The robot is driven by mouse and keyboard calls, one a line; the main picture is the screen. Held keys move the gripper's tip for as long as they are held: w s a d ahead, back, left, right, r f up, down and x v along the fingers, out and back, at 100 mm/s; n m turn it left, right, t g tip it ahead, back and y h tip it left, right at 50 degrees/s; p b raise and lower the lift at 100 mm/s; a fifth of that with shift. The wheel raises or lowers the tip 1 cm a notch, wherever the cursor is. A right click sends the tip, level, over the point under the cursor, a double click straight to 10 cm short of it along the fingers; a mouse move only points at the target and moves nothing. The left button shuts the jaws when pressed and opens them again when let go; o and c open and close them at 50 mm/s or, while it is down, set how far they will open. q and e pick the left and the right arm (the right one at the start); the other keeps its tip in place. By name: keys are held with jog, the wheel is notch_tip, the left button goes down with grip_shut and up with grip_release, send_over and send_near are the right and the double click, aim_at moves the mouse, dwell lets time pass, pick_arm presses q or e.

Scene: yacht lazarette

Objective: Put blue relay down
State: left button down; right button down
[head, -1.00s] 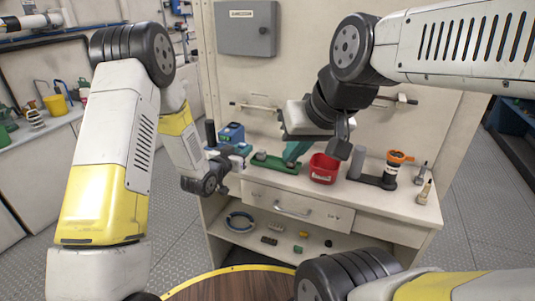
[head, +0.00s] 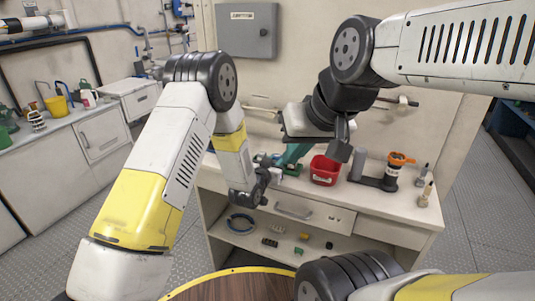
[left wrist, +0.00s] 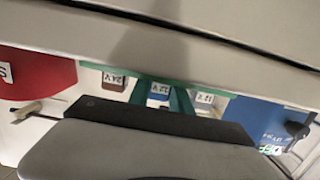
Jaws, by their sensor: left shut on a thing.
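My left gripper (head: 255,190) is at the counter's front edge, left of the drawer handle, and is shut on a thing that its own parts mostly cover. In the left wrist view, a small blue block with a white label (left wrist: 158,92), which looks like the blue relay, shows mid-picture beyond the dark bar. A brown block labelled 24 V (left wrist: 113,82) and another labelled block (left wrist: 206,99) flank it. The green base (head: 293,170) with a teal part (head: 294,153) is behind the gripper. My right gripper (head: 339,145) hangs above the counter; its jaw opening is unclear.
A red bin (head: 324,170) stands right of the green base. A blue box (left wrist: 268,122) shows in the left wrist view. Several small parts and a coiled hose (head: 240,222) lie on the shelf below.

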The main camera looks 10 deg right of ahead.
pick_arm(q)
jog(key=shift+f, duration=0.15)
jog(key=c, duration=1.2)
grip_release()
jog(key=shift+o, duration=0.2)
